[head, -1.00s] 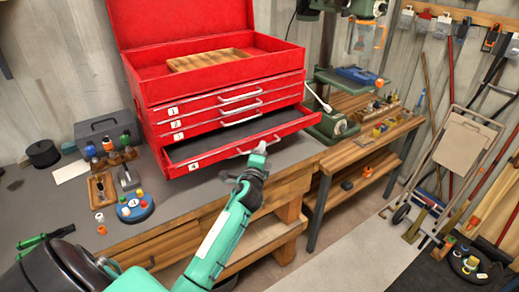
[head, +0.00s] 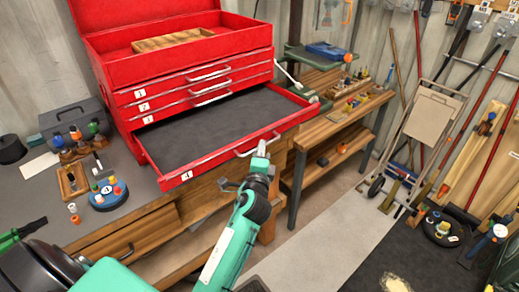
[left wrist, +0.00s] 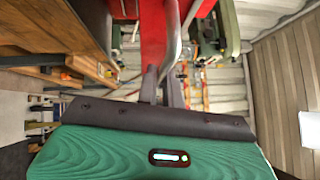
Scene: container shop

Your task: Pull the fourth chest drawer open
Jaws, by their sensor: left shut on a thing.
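The red tool chest (head: 185,62) stands on the workbench with its lid up. Its fourth drawer (head: 218,158), labelled 4, is the lowest and is pulled far out, showing a bare dark liner. The drawers labelled 1, 2 and 3 above it are shut. My left gripper (head: 261,151) is shut on the metal handle (head: 245,149) of the fourth drawer, near the handle's right end. In the left wrist view the handle (left wrist: 172,38) runs between the two fingers (left wrist: 162,88). My right gripper is not in view.
On the bench to the left are a dark grey box (head: 75,118), a blue round holder (head: 109,194) with coloured pieces and small wooden racks. A second bench (head: 335,105) stands at the right.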

